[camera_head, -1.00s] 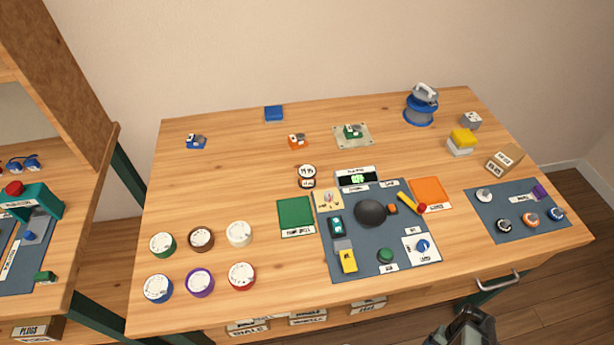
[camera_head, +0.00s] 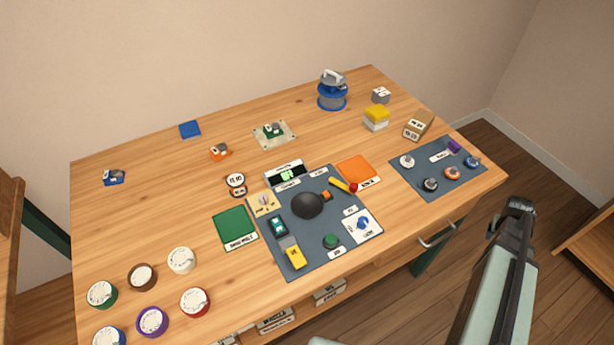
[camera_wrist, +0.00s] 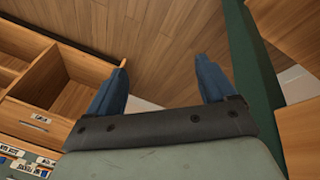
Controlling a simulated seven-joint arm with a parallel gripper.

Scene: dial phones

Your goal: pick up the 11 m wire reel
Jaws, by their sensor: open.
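A blue reel with a grey-white top (camera_head: 333,90) stands upright at the back right of the wooden table. No length marking on it can be read. My gripper (camera_wrist: 163,75) is open and empty in the wrist view, its two blue fingers spread apart over the floor. In the head view my arm rises at the lower right, off the table's front right side and far from the reel. The reel does not show in the wrist view.
A yellow-and-white block (camera_head: 376,118), a small grey box (camera_head: 381,95) and a cardboard box (camera_head: 418,125) stand right of the reel. A green board (camera_head: 274,133) lies left of it. The wrist view shows a wooden compartment (camera_wrist: 60,90) and a green post (camera_wrist: 250,80).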

